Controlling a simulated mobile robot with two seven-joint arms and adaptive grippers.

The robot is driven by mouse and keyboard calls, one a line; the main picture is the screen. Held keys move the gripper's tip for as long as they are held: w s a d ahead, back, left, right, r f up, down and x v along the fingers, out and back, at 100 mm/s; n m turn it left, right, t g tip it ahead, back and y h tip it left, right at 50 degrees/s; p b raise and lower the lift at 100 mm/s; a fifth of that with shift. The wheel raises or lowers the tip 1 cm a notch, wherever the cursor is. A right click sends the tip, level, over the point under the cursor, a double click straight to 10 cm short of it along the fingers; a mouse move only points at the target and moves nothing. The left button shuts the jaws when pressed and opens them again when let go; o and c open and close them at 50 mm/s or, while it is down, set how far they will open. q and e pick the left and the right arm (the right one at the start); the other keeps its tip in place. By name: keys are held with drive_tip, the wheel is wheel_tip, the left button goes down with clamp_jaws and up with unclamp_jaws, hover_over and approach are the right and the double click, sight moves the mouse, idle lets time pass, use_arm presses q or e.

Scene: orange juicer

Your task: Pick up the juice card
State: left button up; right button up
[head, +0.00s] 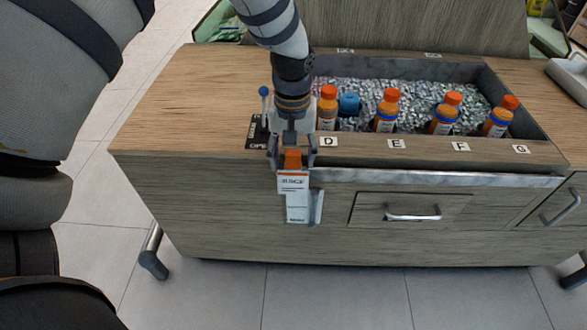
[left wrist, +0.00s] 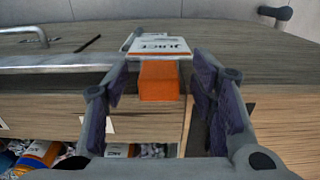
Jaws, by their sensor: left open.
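The juice card (head: 293,182) is at the front face of the wooden counter, below its top edge. It has an orange upper part and a white part with dark lettering. In the left wrist view the white part (left wrist: 160,46) reads "JUICE" upside down, with the orange part (left wrist: 158,82) nearer me. My left gripper (head: 292,160) points down over the card and is open. In the left wrist view my left gripper (left wrist: 161,78) has one finger on each side of the orange part, with gaps visible. My right gripper is not in view.
The counter (head: 190,100) holds an ice-filled bin (head: 415,95) with several orange-capped bottles (head: 386,110). A blue-knobbed lever (head: 264,92) stands beside my left gripper. A metal bar (head: 440,176) and drawer handle (head: 412,216) are to the right. The floor in front is clear.

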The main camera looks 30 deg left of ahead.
use_arm(q)
drive_tip(key=shift+f, duration=0.25)
drive_tip(key=shift+r, duration=0.1)
drive_tip(key=shift+c, duration=0.6)
drive_tip(key=c, duration=1)
drive_tip(key=shift+r, duration=0.3)
wheel_tip(320, 180, up, 3)
drive_tip(key=shift+r+p, duration=0.1)
drive_tip(key=shift+p, duration=0.2)
drive_tip(key=s+d+r+p, duration=0.1)
drive_tip(key=s+r, duration=0.2)
drive_tip(key=s, duration=0.1)
drive_tip(key=s+d+r+p, duration=0.1)
drive_tip(key=s+r, duration=0.2)
drive_tip(key=s, duration=0.2)
drive_tip(key=s+d+r+p, duration=0.1)
drive_tip(key=s+r, duration=0.2)
drive_tip(key=s, duration=0.1)
drive_tip(key=shift+s+d+r, duration=0.1)
drive_tip(key=shift+s+d, duration=0.15)
drive_tip(key=shift+d, duration=0.1)
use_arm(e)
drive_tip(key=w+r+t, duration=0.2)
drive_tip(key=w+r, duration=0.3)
